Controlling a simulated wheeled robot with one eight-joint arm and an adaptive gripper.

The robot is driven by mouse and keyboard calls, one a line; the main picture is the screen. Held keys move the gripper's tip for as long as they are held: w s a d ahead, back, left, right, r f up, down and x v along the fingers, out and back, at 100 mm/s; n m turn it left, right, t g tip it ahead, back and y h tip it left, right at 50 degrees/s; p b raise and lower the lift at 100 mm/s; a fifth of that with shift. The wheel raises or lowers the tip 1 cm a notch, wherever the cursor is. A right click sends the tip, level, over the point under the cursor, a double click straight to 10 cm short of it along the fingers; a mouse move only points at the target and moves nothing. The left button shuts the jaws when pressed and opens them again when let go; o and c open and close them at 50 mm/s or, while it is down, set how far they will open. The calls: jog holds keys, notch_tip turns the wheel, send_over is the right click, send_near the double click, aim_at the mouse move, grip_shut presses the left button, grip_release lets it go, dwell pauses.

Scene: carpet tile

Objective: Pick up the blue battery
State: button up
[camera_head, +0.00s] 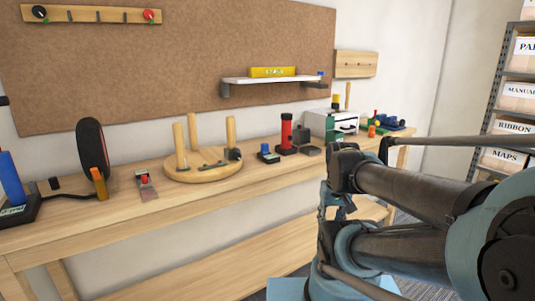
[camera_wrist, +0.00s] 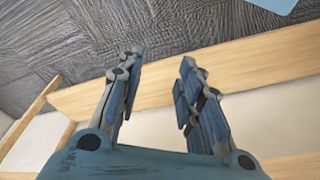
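A blue cylinder (camera_head: 11,178) stands in a dark base with a small display at the far left of the workbench in the head view; it looks like a battery in a charger. A smaller blue-topped piece (camera_head: 265,147) sits on a dark block near the bench middle, too small to identify surely. My gripper (camera_wrist: 160,65) is open and empty in the wrist view, its two fingers well apart. In the head view my gripper (camera_head: 335,205) is in front of the bench's right part, partly hidden by my arm, and away from both blue things.
The workbench (camera_head: 215,205) also holds a dark oval object (camera_head: 92,148), a round wooden base with pegs (camera_head: 203,165), a red cylinder (camera_head: 286,130) and a white box (camera_head: 330,122). A wall shelf (camera_head: 270,80) is above. Shelving (camera_head: 490,110) stands right.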

jog(key=shift+o, duration=0.6)
jog(key=shift+o, duration=1.4)
jog(key=shift+s+r, duration=0.25)
jog(key=w+a+r+n+g, duration=0.1)
jog(key=w+a+r+n, duration=0.4)
jog(key=w+r, duration=0.35)
jog(key=w+a+r+n, duration=0.4)
jog(key=w+r, duration=0.4)
jog(key=r, duration=0.2)
jog(key=w+a+r+n+g, duration=0.1)
jog(key=w+a+r+n, duration=0.4)
jog(key=w+r, duration=0.35)
jog(key=w+a+r+n, duration=0.5)
jog(key=w+a, duration=0.2)
jog(key=a, duration=0.1)
send_over(265, 144)
jog(key=f, duration=1.1)
jog(key=shift+w+a+f, duration=0.15)
jog(key=shift+a+f, duration=0.15)
jog(key=shift+f, duration=0.1)
jog(key=shift+d+f, duration=0.15)
jog(key=shift+f, duration=1.3)
jog(key=shift+d+f, duration=0.1)
jog(key=shift+f, duration=1.3)
